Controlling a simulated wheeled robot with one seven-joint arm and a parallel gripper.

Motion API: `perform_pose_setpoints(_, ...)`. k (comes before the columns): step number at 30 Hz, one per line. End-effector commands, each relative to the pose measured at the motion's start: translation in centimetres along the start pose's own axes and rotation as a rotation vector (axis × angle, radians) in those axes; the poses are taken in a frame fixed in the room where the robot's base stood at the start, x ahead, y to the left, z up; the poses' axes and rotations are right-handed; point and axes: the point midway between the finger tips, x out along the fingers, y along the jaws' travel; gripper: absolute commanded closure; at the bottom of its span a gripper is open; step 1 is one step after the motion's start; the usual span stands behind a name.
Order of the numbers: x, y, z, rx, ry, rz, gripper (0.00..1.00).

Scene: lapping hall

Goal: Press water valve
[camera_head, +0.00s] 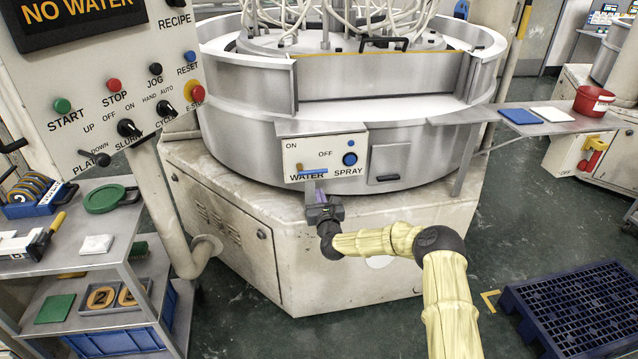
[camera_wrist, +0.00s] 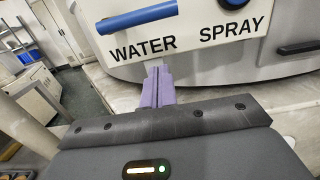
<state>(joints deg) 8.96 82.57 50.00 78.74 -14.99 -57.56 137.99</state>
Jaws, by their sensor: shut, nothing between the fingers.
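The water valve is a blue lever (camera_head: 312,173) on a small white panel (camera_head: 325,150) at the front of the round steel machine. In the wrist view the fingers (camera_wrist: 156,70) are together and empty, below the WATER label and apart from the handle.
A blue SPRAY knob (camera_head: 349,159) sits right of the lever. A control panel (camera_head: 120,70) at upper left has a display (camera_head: 85,15) reading NO WATER. A shelf cart (camera_head: 130,245) stands at left, a side shelf (camera_head: 560,128) at right, and a blue pallet (camera_head: 580,305) lies on the floor.

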Motion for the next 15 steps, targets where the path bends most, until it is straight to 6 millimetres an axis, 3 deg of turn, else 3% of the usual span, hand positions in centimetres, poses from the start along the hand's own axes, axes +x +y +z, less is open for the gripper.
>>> perform_pose_setpoints(2, 0.9, 0.1, 0.1, -0.001, -0.001, 0.001, 1.0)
perform_pose_setpoints(4, 1.2, 0.0, 1.8, -0.002, -0.003, 0.002, 1.0)
perform_pose_setpoints(9, 1.6, 0.1, 3.6, -0.002, -0.002, 0.002, 1.0)
perform_pose_setpoints(15, 1.8, 0.0, 3.9, 0.0, 0.0, 0.001, 1.0)
